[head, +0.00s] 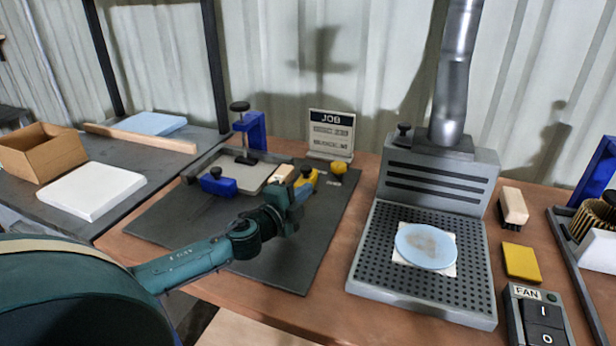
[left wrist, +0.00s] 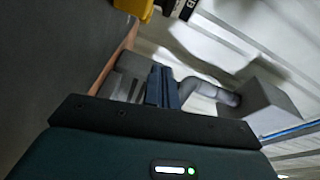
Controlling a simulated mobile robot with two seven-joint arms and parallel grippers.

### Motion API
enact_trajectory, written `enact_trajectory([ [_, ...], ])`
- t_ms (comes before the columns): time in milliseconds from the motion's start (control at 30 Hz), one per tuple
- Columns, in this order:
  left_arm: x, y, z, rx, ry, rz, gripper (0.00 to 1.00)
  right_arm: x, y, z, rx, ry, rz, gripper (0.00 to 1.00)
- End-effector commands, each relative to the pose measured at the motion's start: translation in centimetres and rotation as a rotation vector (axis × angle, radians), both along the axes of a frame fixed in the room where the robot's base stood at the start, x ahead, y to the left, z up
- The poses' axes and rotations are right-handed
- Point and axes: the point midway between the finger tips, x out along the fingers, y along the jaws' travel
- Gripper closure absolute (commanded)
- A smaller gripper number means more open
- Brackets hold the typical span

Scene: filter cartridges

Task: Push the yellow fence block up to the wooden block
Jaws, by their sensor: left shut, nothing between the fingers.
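The yellow fence block (head: 311,175) is on the dark mat in the head view, partly hidden by my left gripper. The pale wooden block (head: 281,174) lies just left of it, beside the grey tray. I cannot tell whether the two blocks touch. My left gripper (head: 306,188) is shut and empty, its fingertips close to the near right side of the yellow block; contact is unclear. In the left wrist view the shut fingers (left wrist: 162,88) point ahead, and a yellow piece shows at the top edge. My right gripper is not in view.
A blue clamp (head: 218,184) and a taller blue clamp (head: 250,130) hold at the grey tray (head: 240,172). The fume unit (head: 430,288) is to the right. The mat's front (head: 270,265) is clear.

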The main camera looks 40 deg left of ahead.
Motion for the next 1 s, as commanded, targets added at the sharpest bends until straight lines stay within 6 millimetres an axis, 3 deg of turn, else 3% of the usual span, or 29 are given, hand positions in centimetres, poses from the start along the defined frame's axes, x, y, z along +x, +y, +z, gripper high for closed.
enact_trajectory([
  [367,6.8,0.0,-0.1,-0.002,-0.002,0.001,1.00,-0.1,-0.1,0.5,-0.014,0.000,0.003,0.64],
  [600,7.4,3.1,-1.0,0.002,0.000,0.001,1.00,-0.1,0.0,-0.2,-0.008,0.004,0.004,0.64],
  [1000,7.5,3.9,-1.0,0.001,0.000,0.000,1.00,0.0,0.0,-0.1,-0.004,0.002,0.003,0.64],
])
